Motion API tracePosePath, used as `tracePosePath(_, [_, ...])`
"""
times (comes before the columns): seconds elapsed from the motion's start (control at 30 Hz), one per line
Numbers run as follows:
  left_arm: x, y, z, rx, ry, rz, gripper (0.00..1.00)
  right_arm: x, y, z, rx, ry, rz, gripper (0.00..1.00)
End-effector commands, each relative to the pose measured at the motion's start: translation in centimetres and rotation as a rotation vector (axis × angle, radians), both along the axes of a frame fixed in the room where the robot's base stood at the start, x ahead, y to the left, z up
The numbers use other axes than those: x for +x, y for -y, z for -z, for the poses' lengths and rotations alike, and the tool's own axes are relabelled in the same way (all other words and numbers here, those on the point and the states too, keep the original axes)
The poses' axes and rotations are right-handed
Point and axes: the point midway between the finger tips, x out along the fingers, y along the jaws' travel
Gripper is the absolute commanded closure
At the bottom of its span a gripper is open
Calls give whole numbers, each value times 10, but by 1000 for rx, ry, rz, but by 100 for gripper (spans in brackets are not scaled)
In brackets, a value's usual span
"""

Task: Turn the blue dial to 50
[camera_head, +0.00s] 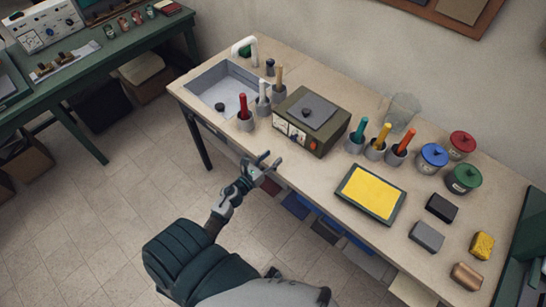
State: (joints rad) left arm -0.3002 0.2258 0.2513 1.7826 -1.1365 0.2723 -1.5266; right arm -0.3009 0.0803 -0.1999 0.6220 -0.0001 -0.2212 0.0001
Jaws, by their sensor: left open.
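An olive-brown box device (318,113) with a grey top plate stands on the workbench. Its front has pale dial faces (290,131) and a red-orange button. The markings and any pointer are too small to read, and I cannot make out a blue dial there. My left gripper (264,165) is open and empty. It appears in front of the bench's front edge, below and left of the device, apart from it. My right gripper is not in view.
Red, white and tan-handled tools in grey holders stand left of the device, near a sink (221,89). Teal, yellow and orange-handled tools stand right of it. A yellow-topped tray (371,192), lidded pots (432,157) and blocks (426,236) lie further right.

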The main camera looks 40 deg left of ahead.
Motion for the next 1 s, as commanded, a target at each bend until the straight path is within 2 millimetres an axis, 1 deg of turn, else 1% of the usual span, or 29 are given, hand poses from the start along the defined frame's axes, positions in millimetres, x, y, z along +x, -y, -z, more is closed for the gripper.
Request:
tracePosePath(0.07, [0, 0, 0, 0, 0, 0, 44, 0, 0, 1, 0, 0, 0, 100])
tracePosePath(0.13, [-6, 1, 2, -5, 8, 1, 44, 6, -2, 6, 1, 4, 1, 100])
tracePosePath(0.23, [-26, 2, 5, -7, 21, 5, 44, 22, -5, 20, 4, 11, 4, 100])
tracePosePath(0.33, [-46, 0, 6, -2, 11, 2, 44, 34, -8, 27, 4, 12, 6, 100])
tracePosePath(0.4, [-51, -1, 4, 2, 3, -1, 44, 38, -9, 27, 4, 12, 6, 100])
tracePosePath(0.47, [-49, -2, 1, 2, 0, 0, 44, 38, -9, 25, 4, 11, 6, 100])
tracePosePath(0.57, [-35, -1, -2, 2, 2, 1, 44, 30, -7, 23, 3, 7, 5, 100])
tracePosePath(0.67, [-14, 1, -4, 2, 4, 0, 44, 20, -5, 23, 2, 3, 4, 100])
tracePosePath(0.87, [34, 5, -4, 1, 3, 0, 44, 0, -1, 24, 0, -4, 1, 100])
tracePosePath(1.0, [67, 8, -2, 1, 2, 1, 44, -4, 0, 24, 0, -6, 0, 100])
